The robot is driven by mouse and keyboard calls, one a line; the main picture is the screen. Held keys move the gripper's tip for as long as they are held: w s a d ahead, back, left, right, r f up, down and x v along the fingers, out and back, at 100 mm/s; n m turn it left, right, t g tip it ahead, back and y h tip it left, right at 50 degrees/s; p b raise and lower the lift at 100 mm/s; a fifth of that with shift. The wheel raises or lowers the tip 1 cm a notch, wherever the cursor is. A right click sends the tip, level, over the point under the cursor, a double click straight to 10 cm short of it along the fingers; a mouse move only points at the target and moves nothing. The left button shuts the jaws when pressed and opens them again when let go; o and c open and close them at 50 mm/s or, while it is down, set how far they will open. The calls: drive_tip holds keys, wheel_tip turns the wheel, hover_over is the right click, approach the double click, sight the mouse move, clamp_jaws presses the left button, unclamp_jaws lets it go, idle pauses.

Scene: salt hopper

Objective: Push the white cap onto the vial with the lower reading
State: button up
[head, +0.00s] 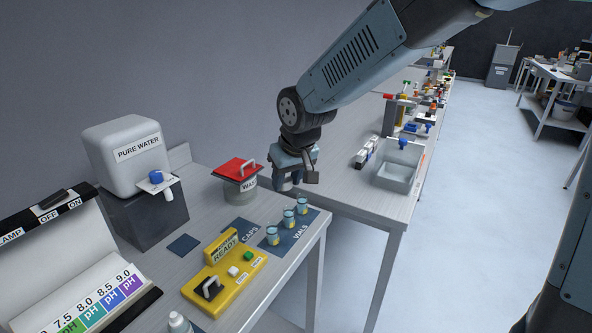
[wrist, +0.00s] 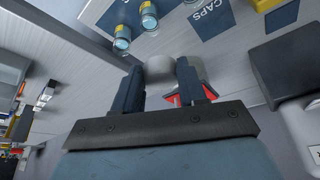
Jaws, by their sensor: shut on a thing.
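My gripper (head: 287,185) is above the bench, near the waste jar. In the wrist view its two fingers (wrist: 160,80) are shut on a pale rounded thing, which looks like the white cap (wrist: 160,67). Three vials with bluish tops and yellow bands stand in a row on the dark VIALS mat (head: 306,226): a near one (head: 272,236), a middle one (head: 289,217) and a far one (head: 302,204). Vials also show at the top of the wrist view (wrist: 122,38). No reading on any vial is legible. The held thing sits apart from the vials.
A waste jar with a red lid (head: 238,168) stands behind the mats. The CAPS mat (head: 240,229) looks bare. A yellow READY device (head: 222,270), a pure water dispenser (head: 125,155) and a pH chart (head: 90,312) stand at left. A grey bin (head: 400,165) is on the farther bench.

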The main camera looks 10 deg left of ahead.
sight(291, 211)
drive_tip(key=shift+w+d, duration=0.25)
drive_tip(key=shift+d, duration=0.25)
drive_tip(key=shift+d+f, duration=0.1)
drive_tip(key=shift+f, duration=0.6)
drive_tip(key=shift+s+f, duration=0.1)
drive_tip(key=shift+f, duration=2.15)
drive_tip(key=shift+f, duration=1.45)
drive_tip(key=o, duration=1.1)
drive_tip(key=shift+r, duration=0.1)
drive_tip(key=v, duration=1.3)
drive_tip(key=shift+s+r, duration=0.15)
drive_tip(key=shift+r, duration=0.05)
drive_tip(key=shift+d, duration=0.1)
